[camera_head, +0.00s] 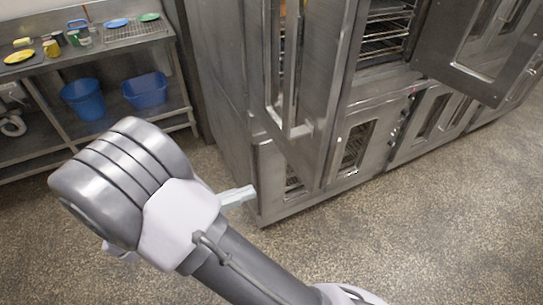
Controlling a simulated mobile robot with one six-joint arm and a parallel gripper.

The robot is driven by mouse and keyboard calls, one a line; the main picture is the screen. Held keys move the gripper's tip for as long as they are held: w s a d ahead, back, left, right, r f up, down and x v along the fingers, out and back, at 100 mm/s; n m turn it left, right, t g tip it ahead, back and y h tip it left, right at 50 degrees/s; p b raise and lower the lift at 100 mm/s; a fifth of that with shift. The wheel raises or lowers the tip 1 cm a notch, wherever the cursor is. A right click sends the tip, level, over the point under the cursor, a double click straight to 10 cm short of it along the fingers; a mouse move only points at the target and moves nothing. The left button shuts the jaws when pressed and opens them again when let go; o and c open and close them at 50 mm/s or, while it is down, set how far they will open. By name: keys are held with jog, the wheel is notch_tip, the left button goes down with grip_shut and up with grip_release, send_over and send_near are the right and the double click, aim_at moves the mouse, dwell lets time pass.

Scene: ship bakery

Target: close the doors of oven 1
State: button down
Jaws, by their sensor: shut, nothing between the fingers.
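A steel double-door oven (385,85) stands at the upper middle, its wire racks showing inside. No label tells me whether it is oven 1. Its left door (322,68) is swung open toward me, with a long vertical handle. Its right door (432,52) is also swung wide open, to the right, and has a window. My gripper (245,194) is shut and empty. In the picture it is left of and below the left door, near the lower front corner of the oven stack. I cannot tell whether it touches anything.
Below are lower oven doors with windows (355,147), which look shut. More ovens continue right. At the left, a steel table (100,46) holds plates and cups, with blue buckets (84,98) on its lower shelf. The speckled floor (430,230) in front is clear.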

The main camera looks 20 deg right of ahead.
aim_at(309, 168)
jog(key=d+b, duration=0.1)
jog(key=d, duration=0.3)
jog(key=d+b, duration=0.1)
jog(key=d, duration=0.4)
jog(key=d+b, duration=0.1)
jog(key=d, duration=0.4)
jog(key=shift+w+d+b, duration=0.1)
jog(key=shift+w+b, duration=0.25)
jog(key=shift+w, duration=0.05)
